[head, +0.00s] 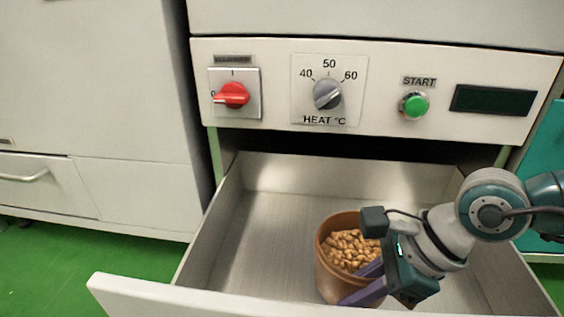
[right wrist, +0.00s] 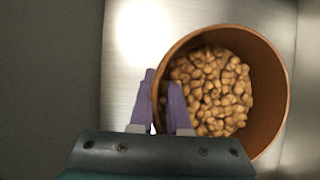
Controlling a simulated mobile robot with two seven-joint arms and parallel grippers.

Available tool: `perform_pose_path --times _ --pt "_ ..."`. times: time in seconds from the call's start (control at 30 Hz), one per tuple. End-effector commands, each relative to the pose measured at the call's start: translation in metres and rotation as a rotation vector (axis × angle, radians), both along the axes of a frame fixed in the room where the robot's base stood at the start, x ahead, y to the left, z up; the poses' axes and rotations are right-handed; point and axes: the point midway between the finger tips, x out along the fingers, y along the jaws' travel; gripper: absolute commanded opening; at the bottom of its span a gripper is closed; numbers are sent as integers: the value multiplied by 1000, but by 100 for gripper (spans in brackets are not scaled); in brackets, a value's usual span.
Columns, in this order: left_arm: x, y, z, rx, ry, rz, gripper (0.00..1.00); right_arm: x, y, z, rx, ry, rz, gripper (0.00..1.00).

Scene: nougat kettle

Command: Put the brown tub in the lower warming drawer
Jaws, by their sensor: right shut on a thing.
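The brown tub (head: 328,275) is upright and holds light brown nuts. It is inside the open lower warming drawer (head: 240,235), near the front panel; I cannot tell whether it rests on the drawer floor. My right gripper (head: 366,283) is shut on the tub's wall at its right side in the head view. In the right wrist view the purple fingers (right wrist: 165,108) straddle the rim of the tub (right wrist: 272,108), one inside and one outside. My left gripper is not in view.
The drawer's front panel (head: 150,297) stands out at the front. Above the drawer is a control panel with a red switch (head: 231,95), a heat knob (head: 327,93) and a green start button (head: 414,104). The drawer's left and rear floor is clear.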

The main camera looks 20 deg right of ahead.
Motion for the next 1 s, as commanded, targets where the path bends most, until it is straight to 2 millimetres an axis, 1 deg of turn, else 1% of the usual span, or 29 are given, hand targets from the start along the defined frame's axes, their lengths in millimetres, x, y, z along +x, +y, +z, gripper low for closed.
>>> perform_pose_path --times 0.03,0.1,0.2,0.53,0.57,0.8,1.0 --pt "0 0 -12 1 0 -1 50 1 1 -12 1 -2 0 0" --pt "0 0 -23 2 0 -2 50 1 0 -25 1 -2 0 0" --pt "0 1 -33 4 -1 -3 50 1 0 -37 2 -3 -1 0" --pt "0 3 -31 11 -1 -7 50 1 0 -37 1 -2 0 0" --pt "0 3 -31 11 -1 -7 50 0 0 -37 0 1 0 18" --pt "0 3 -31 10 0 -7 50 0 0 -37 0 1 0 45" --pt "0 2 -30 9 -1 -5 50 0 0 -37 0 1 0 46"
